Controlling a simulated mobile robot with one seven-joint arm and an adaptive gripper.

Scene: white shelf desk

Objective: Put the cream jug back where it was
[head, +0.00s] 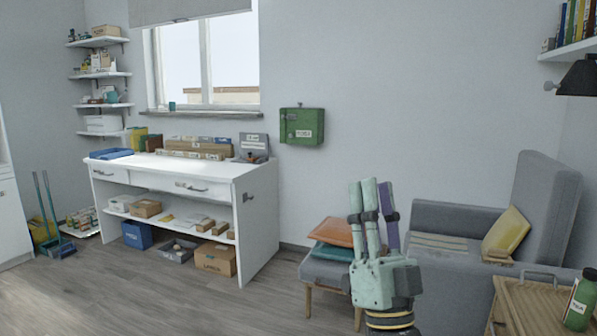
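I cannot make out a cream jug anywhere in the head view. My gripper (371,188) stands upright at the lower middle right, with pale green fingers, dark bands and one purple finger pointing up. The fingers stand close together, and I see no object between them. From this side I cannot tell whether they are open or shut. The white shelf desk (225,168) is against the wall at left, well away from my gripper.
A stool with cushions (337,233) and a grey armchair (455,217) stand behind my gripper. A wooden tray table (530,300) with a green bottle (580,302) is at lower right. Wall shelves (103,74) hang at upper left. The floor (160,295) before the desk is clear.

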